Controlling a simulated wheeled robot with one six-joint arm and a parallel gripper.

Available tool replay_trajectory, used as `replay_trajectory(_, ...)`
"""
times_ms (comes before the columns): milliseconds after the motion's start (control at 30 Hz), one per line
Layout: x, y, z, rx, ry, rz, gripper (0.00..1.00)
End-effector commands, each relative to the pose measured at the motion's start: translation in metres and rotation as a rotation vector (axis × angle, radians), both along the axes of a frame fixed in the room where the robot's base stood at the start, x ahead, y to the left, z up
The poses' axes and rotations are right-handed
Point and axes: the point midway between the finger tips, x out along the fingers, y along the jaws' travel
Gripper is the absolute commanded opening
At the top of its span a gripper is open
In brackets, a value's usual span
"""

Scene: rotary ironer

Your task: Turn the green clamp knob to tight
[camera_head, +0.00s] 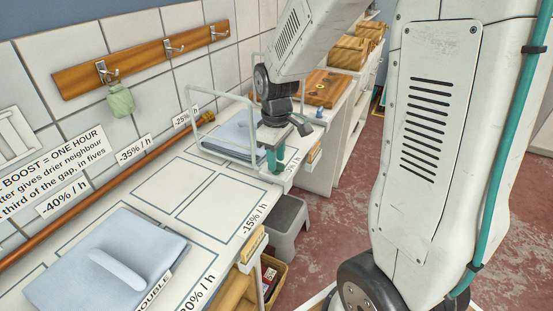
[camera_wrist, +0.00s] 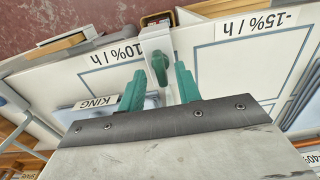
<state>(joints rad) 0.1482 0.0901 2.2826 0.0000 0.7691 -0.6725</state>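The green clamp knob (camera_wrist: 158,65) sits on a white clamp block at the table edge in the wrist view. My gripper (camera_wrist: 159,72) has its two green fingers spread, one on each side of the knob's line. The knob shows in the gap near the fingertips, with space visible on both sides, and I see no contact. In the head view my gripper (camera_head: 275,157) points down over the table's right edge, beside the folded blue cloth. There the gripper largely hides the knob. The knob's angle against any tight mark cannot be read.
A folded blue cloth (camera_head: 232,136) lies by a white tubular frame left of my gripper. Another folded blue stack (camera_head: 105,262) lies at the front. A copper pipe (camera_head: 95,194) runs along the tiled wall. A grey stool (camera_head: 286,222) stands below the table edge.

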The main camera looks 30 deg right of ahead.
Motion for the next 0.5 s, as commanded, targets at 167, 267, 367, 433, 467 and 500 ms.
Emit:
replay_trajectory(167,-0.0001,0.0003,-0.01,0.0,0.0,0.0,0.34)
replay_trajectory(267,0.0,0.0004,-0.0106,0.001,-0.001,0.0,0.34)
replay_trajectory(367,0.0,0.0004,-0.0104,0.0,0.0,0.0,0.34)
replay_trajectory(433,-0.0001,0.0004,-0.0104,0.0,0.0,0.0,0.23)
replay_trajectory(467,-0.0001,0.0004,-0.0104,0.0,0.0,0.0,0.14)
replay_trajectory(500,-0.0001,0.0004,-0.0103,0.0,0.0,0.0,0.03)
